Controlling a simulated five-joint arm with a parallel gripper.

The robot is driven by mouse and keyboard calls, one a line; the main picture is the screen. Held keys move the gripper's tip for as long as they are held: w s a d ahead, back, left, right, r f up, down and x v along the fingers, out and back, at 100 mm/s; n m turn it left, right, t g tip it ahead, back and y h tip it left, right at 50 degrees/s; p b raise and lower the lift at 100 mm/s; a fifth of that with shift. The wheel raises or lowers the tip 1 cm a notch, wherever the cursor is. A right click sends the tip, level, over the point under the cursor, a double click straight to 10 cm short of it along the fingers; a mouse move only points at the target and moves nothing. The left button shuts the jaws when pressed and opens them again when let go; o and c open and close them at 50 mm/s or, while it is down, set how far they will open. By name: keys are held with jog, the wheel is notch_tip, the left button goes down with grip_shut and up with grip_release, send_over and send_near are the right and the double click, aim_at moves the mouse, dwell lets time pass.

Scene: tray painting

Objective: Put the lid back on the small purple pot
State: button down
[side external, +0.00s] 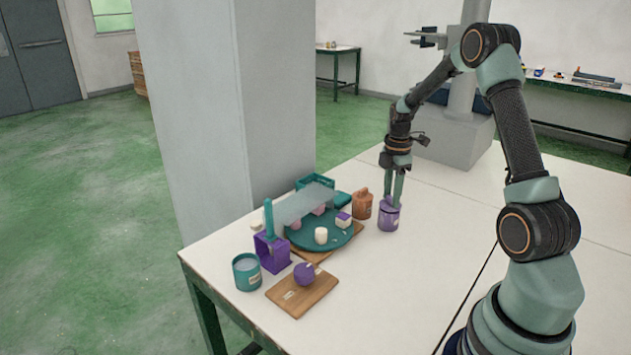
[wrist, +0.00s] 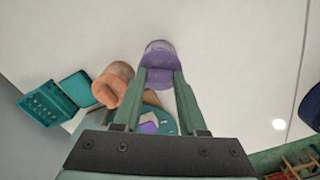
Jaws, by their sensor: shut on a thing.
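The small purple pot (side external: 388,220) stands upright on the white table, with a pale label on its side. My gripper (side external: 392,203) points down over its top, its fingers shut on the purple lid (side external: 387,201). The lid is at the pot's mouth; I cannot tell whether it is fully seated. In the wrist view the purple lid (wrist: 160,77) is between my fingertips (wrist: 161,72), with the purple pot (wrist: 159,48) just beyond. The fingers partly hide the lid.
A wooden board (side external: 318,290) with a purple round thing (side external: 304,273), a teal cup (side external: 247,272) and a purple holder (side external: 272,252) are nearer. The table right of the pot is clear.

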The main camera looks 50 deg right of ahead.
dwell(0.3)
grip_release()
dwell(0.3)
jog(key=shift+r, duration=3.5)
